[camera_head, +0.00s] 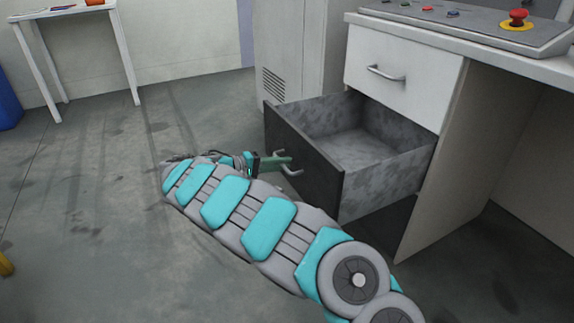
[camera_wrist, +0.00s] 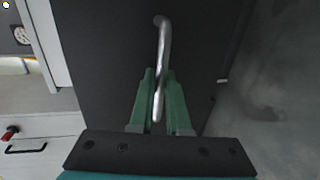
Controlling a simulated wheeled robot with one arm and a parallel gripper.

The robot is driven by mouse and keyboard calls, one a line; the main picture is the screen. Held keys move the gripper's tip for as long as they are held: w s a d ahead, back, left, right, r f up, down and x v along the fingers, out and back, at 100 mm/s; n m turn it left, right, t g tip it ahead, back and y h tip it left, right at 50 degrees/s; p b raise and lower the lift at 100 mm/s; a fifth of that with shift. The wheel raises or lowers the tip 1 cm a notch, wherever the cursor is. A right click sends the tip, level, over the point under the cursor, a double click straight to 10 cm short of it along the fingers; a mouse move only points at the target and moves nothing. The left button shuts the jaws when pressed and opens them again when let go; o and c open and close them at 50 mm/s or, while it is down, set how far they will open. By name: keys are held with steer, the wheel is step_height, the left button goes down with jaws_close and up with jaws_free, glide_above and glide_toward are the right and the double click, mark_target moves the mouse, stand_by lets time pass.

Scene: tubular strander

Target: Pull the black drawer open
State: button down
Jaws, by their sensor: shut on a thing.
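The black drawer (camera_head: 303,158) stands far out from the desk in the head view, and its grey inside is empty. Its black front fills much of the wrist view (camera_wrist: 95,70). A silver bar handle (camera_wrist: 162,50) is on that front. My gripper (camera_head: 288,163) is at the drawer's front in the head view. In the wrist view its green fingers (camera_wrist: 160,95) are shut around one part of the handle. The handle's other end sticks out beyond the fingertips. My arm hides part of the floor before the drawer.
A white drawer (camera_head: 400,75) with a silver handle is shut above the black one. A control panel (camera_head: 480,22) with a red button (camera_head: 517,17) lies on top. A grey cabinet (camera_head: 290,50) stands behind. A white table (camera_head: 70,12) is at the far left. The floor at left is mostly clear.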

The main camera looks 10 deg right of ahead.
steer(key=shift+s+a, duration=0.15)
steer(key=shift+a, duration=0.4)
steer(key=c, duration=0.9)
jaws_free()
steer(key=v, duration=0.7)
steer(key=shift+s+a, duration=0.1)
steer(key=shift+a, duration=0.25)
